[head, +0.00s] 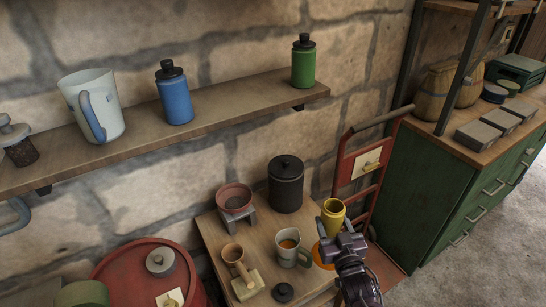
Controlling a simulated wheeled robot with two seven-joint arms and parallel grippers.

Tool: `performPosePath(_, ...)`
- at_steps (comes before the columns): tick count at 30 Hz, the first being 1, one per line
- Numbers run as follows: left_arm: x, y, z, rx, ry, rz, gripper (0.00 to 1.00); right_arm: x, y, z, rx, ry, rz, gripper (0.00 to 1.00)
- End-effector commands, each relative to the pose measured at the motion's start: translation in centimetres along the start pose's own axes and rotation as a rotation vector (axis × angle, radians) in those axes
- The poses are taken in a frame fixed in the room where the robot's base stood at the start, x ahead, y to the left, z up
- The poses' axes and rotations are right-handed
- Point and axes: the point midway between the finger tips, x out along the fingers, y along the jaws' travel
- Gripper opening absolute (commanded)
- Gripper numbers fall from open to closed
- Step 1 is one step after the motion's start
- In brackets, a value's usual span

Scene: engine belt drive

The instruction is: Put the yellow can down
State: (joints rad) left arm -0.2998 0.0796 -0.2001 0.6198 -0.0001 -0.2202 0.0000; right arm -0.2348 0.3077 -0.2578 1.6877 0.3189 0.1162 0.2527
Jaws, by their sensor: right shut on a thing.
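The yellow can (332,212) is upright at the right side of the small wooden table (222,246). My right gripper (339,238) comes up from the bottom of the head view and is shut on the can. The gripper hides the can's lower part, so I cannot tell whether its base touches anything. An orange disc (321,259) shows on the table beside and partly behind the gripper. My left gripper is not in view.
On the table are a mug (289,248), a black canister (286,183), a reddish bowl (234,196) on a stand, a wooden mallet-like tool (236,258) and a black lid (283,292). A red hand truck (344,170) stands close behind the can. A shelf (230,105) runs above.

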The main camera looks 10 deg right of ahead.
Motion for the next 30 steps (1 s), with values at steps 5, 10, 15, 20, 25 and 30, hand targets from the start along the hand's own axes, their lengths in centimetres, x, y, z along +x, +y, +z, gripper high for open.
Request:
performPosePath(5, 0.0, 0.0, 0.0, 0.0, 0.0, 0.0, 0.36, -0.6, -0.4, -0.2, -0.002, 0.001, -0.003, 0.0)
performPosePath(10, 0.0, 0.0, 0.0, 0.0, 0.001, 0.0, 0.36, -3.4, -2.3, -1.2, -0.007, 0.002, -0.017, 0.0)
performPosePath(15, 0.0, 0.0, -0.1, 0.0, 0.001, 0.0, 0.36, -7.9, -4.8, -3.7, -0.013, 0.006, -0.028, 0.0)
performPosePath(20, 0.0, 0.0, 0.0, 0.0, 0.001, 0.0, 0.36, -11.8, -6.3, -6.7, -0.01, 0.006, -0.023, 0.0)
performPosePath(25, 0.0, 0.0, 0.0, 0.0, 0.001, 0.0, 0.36, -14.5, -7.0, -9.5, -0.004, 0.004, -0.009, 0.0)
performPosePath(30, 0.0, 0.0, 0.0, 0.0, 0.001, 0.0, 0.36, -15.8, -7.1, -11.1, 0.001, 0.003, 0.002, 0.0)
